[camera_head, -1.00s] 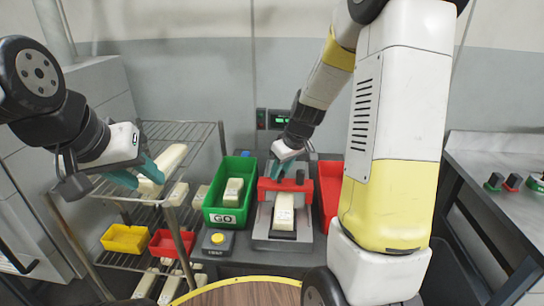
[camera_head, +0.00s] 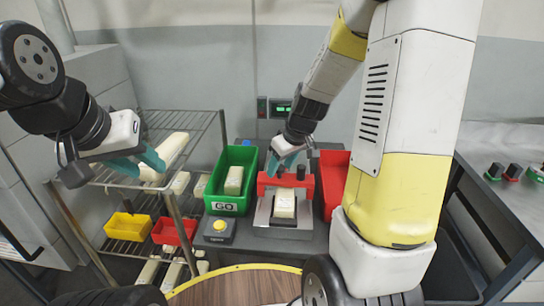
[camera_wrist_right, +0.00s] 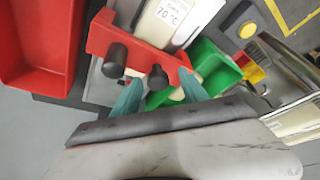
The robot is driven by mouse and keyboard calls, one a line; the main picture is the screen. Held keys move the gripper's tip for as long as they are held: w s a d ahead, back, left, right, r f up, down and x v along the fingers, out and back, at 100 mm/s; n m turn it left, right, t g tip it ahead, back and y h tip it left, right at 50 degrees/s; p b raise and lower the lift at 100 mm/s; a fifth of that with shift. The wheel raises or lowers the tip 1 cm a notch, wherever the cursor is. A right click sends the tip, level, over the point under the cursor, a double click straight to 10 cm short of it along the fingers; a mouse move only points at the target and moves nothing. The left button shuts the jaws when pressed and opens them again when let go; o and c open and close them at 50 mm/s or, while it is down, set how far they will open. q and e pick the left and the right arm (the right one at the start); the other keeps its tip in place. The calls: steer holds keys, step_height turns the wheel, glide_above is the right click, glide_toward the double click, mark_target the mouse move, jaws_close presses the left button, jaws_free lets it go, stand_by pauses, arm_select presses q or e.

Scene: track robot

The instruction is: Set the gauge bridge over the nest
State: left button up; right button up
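The red gauge bridge (camera_head: 270,185) with black knobs spans the far part of the grey nest (camera_head: 262,215), across the back end of a pale block (camera_head: 284,205) in it. The bridge also shows in the right wrist view (camera_wrist_right: 102,35). My right gripper (camera_head: 284,162) is just above it. Its teal fingers (camera_wrist_right: 158,90) are apart, with a black knob between them in the wrist view and visible gaps on both sides. Whether the bridge is fully seated cannot be told.
A green bin (camera_head: 229,208) marked GO, holding a pale block, stands left of the nest. A red bin (camera_head: 333,180) stands to its right. A yellow button box (camera_head: 219,229) is at the front left. Yellow and red trays sit on the rack (camera_head: 213,116).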

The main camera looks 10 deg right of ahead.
steer(key=v, duration=0.7)
steer(key=shift+s+r, duration=0.15)
steer(key=shift+r, duration=0.2)
steer(key=shift+r, duration=0.1)
steer(key=s+a+r+m+t, duration=0.1)
steer(key=s+r+m, duration=0.1)
steer(key=s+r, duration=0.3)
steer(key=s+a+r+m+t, duration=0.1)
steer(key=s+r+m, duration=0.2)
steer(key=s, duration=0.9)
step_height(320, 180, up, 3)
steer(key=shift+a+f, duration=0.25)
